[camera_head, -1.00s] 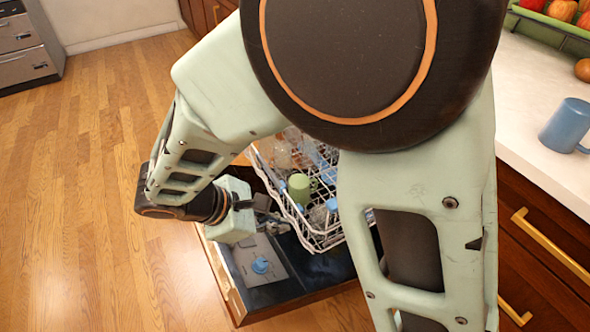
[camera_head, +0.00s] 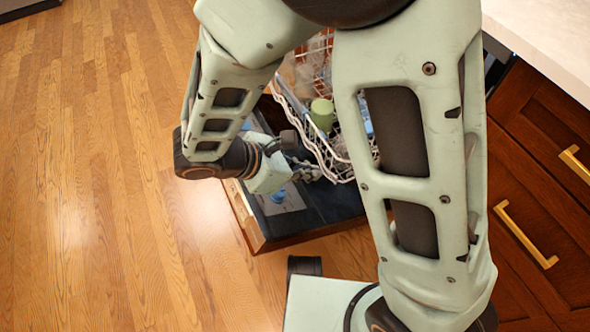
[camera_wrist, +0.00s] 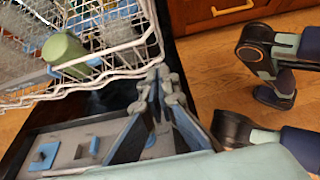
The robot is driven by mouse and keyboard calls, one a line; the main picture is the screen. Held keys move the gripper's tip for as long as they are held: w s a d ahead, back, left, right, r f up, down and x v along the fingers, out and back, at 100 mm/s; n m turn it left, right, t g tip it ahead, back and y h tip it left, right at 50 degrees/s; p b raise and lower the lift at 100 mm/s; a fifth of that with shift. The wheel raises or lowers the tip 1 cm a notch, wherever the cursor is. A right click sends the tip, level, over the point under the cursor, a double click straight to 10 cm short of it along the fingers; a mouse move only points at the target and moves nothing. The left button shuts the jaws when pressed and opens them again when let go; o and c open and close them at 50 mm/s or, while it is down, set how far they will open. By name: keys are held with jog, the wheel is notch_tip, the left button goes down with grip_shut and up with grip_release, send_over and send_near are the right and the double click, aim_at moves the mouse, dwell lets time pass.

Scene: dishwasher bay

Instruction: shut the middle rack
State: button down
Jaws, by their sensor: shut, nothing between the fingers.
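The middle rack (camera_head: 300,118) is a white wire rack pulled out over the lowered dishwasher door (camera_head: 320,205). It holds a green cup (camera_head: 321,114) and other dishes, and my arm hides much of it in the head view. In the wrist view the rack (camera_wrist: 90,82) fills the upper left, with the green cup (camera_wrist: 66,52) lying tilted in it. My gripper (camera_head: 312,172) is at the rack's front edge, low beside the wires. In the wrist view my gripper (camera_wrist: 160,75) is shut and empty, its fingertips close to the rack's front corner; I cannot tell whether they touch.
The door's inner face carries a grey dispenser panel (camera_wrist: 60,150) with blue parts, below my gripper. Wooden drawers (camera_head: 545,190) with brass handles stand on the right under a pale counter (camera_head: 550,25). Open wooden floor (camera_head: 90,180) lies to the left.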

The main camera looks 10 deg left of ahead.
aim_at(338, 167)
jog(key=d, duration=0.1)
jog(key=w+d, duration=0.2)
jog(key=shift+w+d+f+b, duration=0.2)
jog(key=shift+d+f+b, duration=0.05)
jog(key=shift+d+b, duration=0.15)
jog(key=shift+w, duration=0.1)
